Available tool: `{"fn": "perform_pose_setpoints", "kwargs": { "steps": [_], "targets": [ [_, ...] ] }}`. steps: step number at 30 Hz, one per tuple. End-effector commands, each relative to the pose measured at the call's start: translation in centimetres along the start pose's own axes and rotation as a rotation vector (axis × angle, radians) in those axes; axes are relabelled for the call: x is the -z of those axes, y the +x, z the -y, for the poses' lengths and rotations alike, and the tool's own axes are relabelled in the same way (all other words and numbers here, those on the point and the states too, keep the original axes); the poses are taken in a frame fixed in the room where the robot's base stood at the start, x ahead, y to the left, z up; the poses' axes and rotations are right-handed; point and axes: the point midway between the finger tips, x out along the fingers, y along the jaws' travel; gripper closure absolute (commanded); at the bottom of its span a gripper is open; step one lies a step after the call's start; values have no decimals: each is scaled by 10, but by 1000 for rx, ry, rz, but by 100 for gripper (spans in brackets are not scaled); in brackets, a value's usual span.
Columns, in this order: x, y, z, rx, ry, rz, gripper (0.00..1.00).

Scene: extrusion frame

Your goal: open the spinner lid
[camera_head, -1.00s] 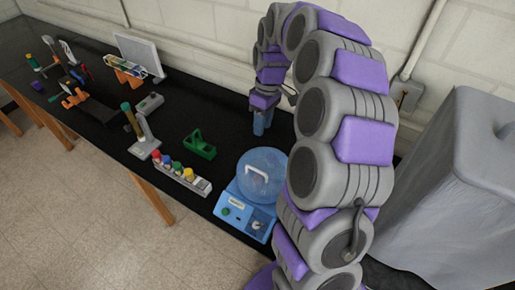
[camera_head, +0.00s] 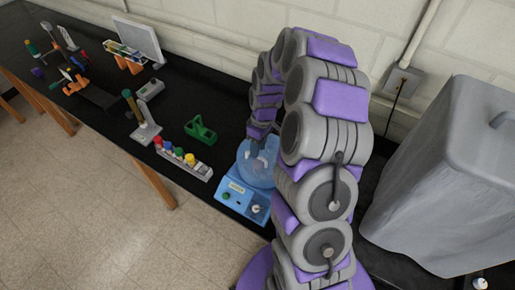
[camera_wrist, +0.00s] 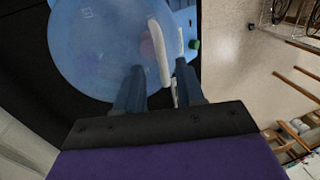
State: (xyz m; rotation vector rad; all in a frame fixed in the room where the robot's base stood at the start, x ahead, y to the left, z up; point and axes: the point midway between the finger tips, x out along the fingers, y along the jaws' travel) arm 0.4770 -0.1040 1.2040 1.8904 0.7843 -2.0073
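The spinner (camera_head: 238,196) is a blue machine on the black bench, with a green button and a dial on its front. Its round, translucent blue lid (camera_head: 268,175) is closed on top, partly hidden by my arm. My gripper (camera_head: 256,148) points down over the lid. In the wrist view the lid (camera_wrist: 95,45) fills the upper left, with a white bar handle (camera_wrist: 154,45) on it. My gripper (camera_wrist: 159,70) is open there, its two blue-grey fingers apart, with the handle's lower end appearing between them. I cannot tell whether they touch it.
A rack with coloured caps (camera_head: 183,159) stands left of the spinner, and a green holder (camera_head: 200,130) behind it. A stand (camera_head: 145,125) is further left. A large grey covered object (camera_head: 445,180) is at the right. The wall runs behind the bench.

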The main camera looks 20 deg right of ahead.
Motion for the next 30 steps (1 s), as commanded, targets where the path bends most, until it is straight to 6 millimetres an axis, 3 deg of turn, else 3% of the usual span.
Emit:
{"fn": "perform_pose_setpoints", "kwargs": {
  "steps": [6, 15, 27, 30],
  "targets": [
    [0, 17, 0, 0, 1, 1, 62],
    [0, 19, 0, -1, 0, -1, 62],
    [0, 19, 0, -1, 0, 0, 99],
    [0, 19, 0, -1, 0, 0, 100]
  ]
}}
